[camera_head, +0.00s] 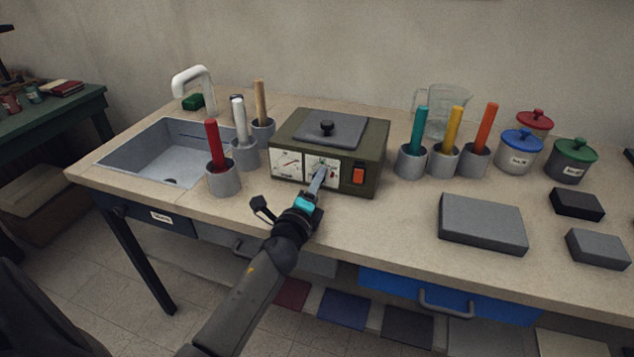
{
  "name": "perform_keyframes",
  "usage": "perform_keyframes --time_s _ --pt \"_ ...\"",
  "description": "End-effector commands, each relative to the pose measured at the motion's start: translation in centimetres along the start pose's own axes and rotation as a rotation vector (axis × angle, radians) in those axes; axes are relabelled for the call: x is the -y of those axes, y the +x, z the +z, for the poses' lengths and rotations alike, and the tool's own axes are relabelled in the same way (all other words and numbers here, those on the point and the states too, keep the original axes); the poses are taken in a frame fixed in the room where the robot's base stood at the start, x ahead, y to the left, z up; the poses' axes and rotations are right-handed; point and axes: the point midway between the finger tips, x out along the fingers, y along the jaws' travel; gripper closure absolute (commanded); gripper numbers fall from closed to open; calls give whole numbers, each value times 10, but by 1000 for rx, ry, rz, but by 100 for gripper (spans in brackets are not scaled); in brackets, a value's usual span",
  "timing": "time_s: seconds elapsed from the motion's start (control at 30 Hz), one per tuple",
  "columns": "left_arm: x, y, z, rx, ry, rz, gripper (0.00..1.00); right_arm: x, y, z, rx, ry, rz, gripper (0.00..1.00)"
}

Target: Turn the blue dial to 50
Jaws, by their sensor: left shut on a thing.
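An olive-green box (379,160) with a grey top plate and black knob stands at the middle of the bench. Its front has two white scale panels, a left one (287,165) with a needle-like mark and a right one (333,181), and an orange switch (358,176). My left gripper (321,173) reaches in from below and is shut at the middle of the right panel, on what seems to be its dial. The fingers cover the dial, so its colour and setting cannot be read. My right gripper is not in view.
Cups with a red (213,145), a white and a wooden handle stand left of the box, by the sink (130,163). Cups with teal (418,130), yellow and orange handles stand right. A grey block (482,222) lies front right. The bench before the box is mostly clear.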

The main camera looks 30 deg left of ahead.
Motion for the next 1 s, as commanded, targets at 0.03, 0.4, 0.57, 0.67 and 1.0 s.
perform_keyframes --time_s 0.03,0.4,0.57,0.67,1.0 --pt "0 0 0 0 -4 1 100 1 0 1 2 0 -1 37" --pt "0 0 0 -1 -5 1 62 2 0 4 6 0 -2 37" --pt "0 0 0 0 -4 1 44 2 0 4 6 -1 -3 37" --pt "0 0 0 0 -4 1 33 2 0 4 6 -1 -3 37" --pt "-1 -4 0 -1 -4 2 33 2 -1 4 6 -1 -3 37"
